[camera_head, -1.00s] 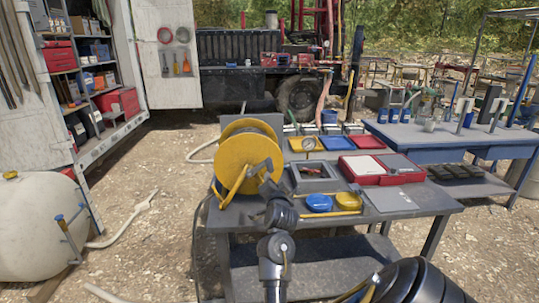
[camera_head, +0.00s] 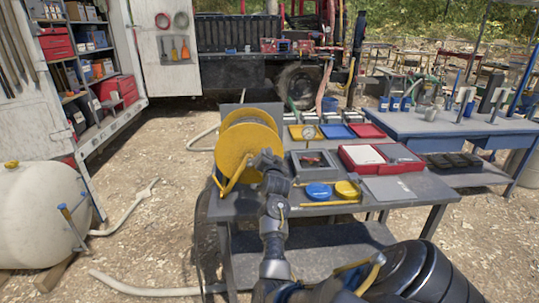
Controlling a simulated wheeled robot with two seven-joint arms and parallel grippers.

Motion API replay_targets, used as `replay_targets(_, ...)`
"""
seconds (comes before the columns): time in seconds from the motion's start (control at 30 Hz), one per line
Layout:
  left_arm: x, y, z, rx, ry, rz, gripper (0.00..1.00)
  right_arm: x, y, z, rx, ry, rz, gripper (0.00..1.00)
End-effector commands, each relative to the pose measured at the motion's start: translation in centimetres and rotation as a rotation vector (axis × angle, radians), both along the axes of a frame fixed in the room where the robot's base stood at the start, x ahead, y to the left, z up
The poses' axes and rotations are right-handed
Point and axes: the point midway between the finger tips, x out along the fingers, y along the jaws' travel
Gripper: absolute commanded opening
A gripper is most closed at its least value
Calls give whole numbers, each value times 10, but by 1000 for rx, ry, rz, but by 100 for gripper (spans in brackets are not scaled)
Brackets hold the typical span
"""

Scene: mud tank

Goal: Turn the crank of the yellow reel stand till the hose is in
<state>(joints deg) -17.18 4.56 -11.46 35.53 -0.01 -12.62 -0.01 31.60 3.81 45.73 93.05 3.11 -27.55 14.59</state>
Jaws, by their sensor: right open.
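The yellow reel stand (camera_head: 236,146) stands on the left end of the grey work table (camera_head: 420,190). Its round yellow flange faces me, and a yellow frame leg slants down to the tabletop. My right gripper (camera_head: 265,158) is open at the right side of the reel, in front of its lower flange. The crank cannot be made out; my gripper and wrist cover that side. Whether the gripper touches the reel stand cannot be told. A pale hose (camera_head: 203,138) runs from behind the reel to the left. My left gripper is not in view.
Beside my arm on the table are a grey tray (camera_head: 313,163), a blue lid (camera_head: 318,191), a yellow lid (camera_head: 347,189) and a red case (camera_head: 380,158). A white tank (camera_head: 40,215) stands at left. Pale hose (camera_head: 130,210) lies on the gravel.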

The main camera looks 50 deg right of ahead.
Motion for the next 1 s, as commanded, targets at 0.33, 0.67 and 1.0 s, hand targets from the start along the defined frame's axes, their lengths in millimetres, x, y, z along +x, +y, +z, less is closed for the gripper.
replay_targets(0.33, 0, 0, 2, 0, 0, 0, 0, 8, -8, 0, 1, 0, -1, 45)
replay_targets(0.67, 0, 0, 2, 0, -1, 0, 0, 8, -8, 0, 1, -1, 0, 15)
replay_targets(1.0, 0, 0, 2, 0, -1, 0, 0, 8, -7, -1, 2, -1, 1, 0)
